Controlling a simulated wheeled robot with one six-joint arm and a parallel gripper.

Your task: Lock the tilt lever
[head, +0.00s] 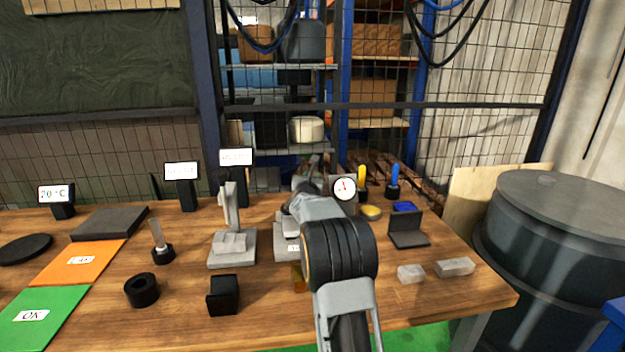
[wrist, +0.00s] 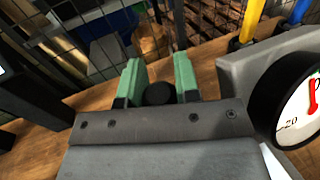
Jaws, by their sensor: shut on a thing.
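In the wrist view, my gripper (wrist: 158,88) has its two green-tipped fingers on either side of a round black knob (wrist: 158,94) and is shut on it. The knob looks like the end of the tilt lever; the rest of the lever is hidden behind the gripper's body. In the head view my arm reaches over a grey fixture (head: 285,248) and covers most of it, along with the fingers and the lever. A dial gauge (head: 344,188) with a red needle stands just right of my wrist; it also shows large at the right of the wrist view (wrist: 302,108).
A grey stand with a column (head: 231,210) is left of my arm. A black block (head: 223,296) and black ring (head: 141,291) lie in front. A small dark laptop-like device (head: 408,232) and two light blocks (head: 411,274) are at right. Yellow and blue handled tools stand behind.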

